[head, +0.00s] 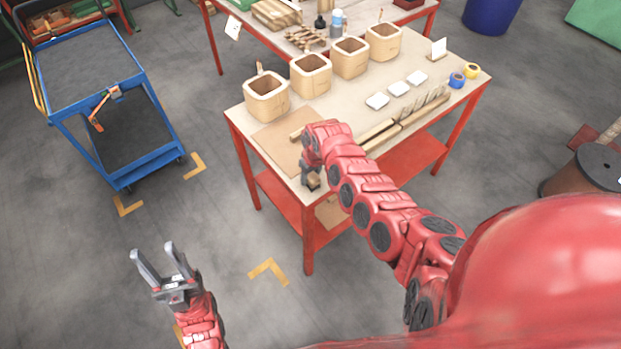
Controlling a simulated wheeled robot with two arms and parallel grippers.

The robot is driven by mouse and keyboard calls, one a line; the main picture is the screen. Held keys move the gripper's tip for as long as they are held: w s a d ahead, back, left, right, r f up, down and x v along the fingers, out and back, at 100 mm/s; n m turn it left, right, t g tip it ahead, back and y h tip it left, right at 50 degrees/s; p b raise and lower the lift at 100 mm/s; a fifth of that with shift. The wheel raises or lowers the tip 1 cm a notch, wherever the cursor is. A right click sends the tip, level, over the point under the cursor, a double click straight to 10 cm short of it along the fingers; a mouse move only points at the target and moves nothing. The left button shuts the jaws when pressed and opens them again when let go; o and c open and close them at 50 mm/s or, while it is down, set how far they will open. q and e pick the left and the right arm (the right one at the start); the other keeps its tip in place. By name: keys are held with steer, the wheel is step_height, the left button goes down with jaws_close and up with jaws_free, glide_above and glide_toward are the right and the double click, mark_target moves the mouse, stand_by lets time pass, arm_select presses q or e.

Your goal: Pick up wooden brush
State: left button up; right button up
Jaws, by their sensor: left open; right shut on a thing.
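My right gripper (311,179) is low over the near left corner of the workbench, shut on a small tan piece. I take this piece to be the wooden brush (315,183); only a bit of it shows, and the gripper and arm hide the rest. I cannot tell whether it touches the bench top. My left gripper (151,249) is open and empty, over the floor to the left of the bench.
A blue cart (95,75) stands at the left. Floor around my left gripper is clear.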

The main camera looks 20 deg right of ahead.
mark_target(309, 176)
jaws_close()
steer(key=shift+r, duration=0.1)
steer(key=shift+r+b, duration=0.35)
steer(key=shift+r, duration=0.4)
steer(key=shift+s+a+r+b, duration=0.15)
steer(key=shift+s+r+b, duration=0.05)
steer(key=shift+r, duration=0.25)
steer(key=shift+s+a+r+b, duration=0.15)
steer(key=shift+r+b, duration=0.05)
steer(key=shift+r, duration=0.2)
steer(key=s+a+r+b, duration=0.1)
steer(key=s+a, duration=0.1)
steer(key=s, duration=1.3)
steer(key=shift+a+r, duration=0.3)
